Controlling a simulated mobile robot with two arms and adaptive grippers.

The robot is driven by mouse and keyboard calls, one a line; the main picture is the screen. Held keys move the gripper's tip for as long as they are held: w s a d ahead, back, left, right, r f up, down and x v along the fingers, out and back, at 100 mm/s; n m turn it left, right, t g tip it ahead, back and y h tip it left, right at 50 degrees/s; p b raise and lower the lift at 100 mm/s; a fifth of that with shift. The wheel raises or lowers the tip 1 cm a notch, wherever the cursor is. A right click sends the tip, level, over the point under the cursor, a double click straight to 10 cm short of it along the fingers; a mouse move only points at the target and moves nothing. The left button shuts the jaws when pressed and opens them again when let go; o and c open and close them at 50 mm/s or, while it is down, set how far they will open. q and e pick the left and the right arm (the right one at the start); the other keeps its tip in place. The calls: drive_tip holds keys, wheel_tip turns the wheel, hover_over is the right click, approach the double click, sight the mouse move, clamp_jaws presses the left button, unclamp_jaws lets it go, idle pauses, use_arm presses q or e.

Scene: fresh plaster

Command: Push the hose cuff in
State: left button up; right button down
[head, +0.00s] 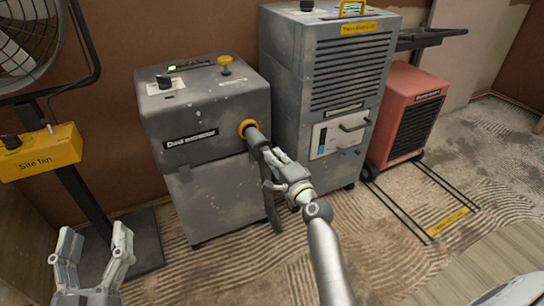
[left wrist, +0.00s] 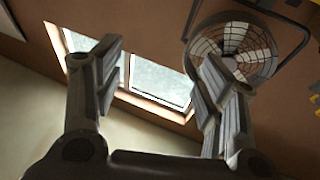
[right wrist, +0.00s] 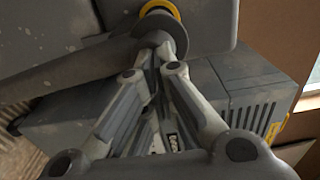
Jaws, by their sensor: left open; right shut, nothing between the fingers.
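The grey dust extractor (head: 205,125) stands against the wall, with a yellow-ringed port (head: 247,126) on its right front. The grey hose cuff (head: 254,138) is at this port, and the dark hose (head: 273,212) hangs below. In the right wrist view the cuff (right wrist: 157,22) sits at the yellow ring (right wrist: 162,7); I cannot tell how deep it is. My right gripper (head: 268,165) is shut and empty, its fingertips (right wrist: 160,56) close against the cuff end; contact is unclear. My left gripper (head: 95,240) is open and empty at the lower left.
A tall grey machine (head: 330,85) stands right of the extractor, a red machine (head: 408,115) beyond it. A fan (head: 25,40) on a stand with a yellow box (head: 45,150) is at left. Bare floor (head: 375,235) lies in front.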

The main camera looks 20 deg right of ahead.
sight(268, 148)
use_arm(q)
drive_tip(key=shift+s+d+r+t+h, duration=0.15)
drive_tip(key=shift+r+t+h, duration=0.1)
drive_tip(key=shift+r, duration=0.2)
drive_tip(key=shift+s+a+r+t+h, duration=0.15)
drive_tip(key=shift+r+t, duration=0.1)
drive_tip(key=shift+r, duration=0.2)
use_arm(e)
drive_tip(key=shift+w, duration=0.7)
use_arm(q)
drive_tip(key=shift+d, duration=0.1)
use_arm(e)
drive_tip(key=shift+w, duration=0.45)
drive_tip(key=w+b, duration=0.1)
drive_tip(key=w, duration=0.2)
drive_tip(key=shift+w, duration=0.3)
use_arm(q)
drive_tip(key=r, duration=0.1)
drive_tip(key=s+r+t, duration=0.1)
drive_tip(key=r+t, duration=0.1)
drive_tip(key=shift+s, duration=0.25)
use_arm(e)
drive_tip(key=shift+r, duration=0.2)
use_arm(q)
drive_tip(key=shift+f, duration=0.1)
use_arm(e)
drive_tip(key=shift+a, duration=0.1)
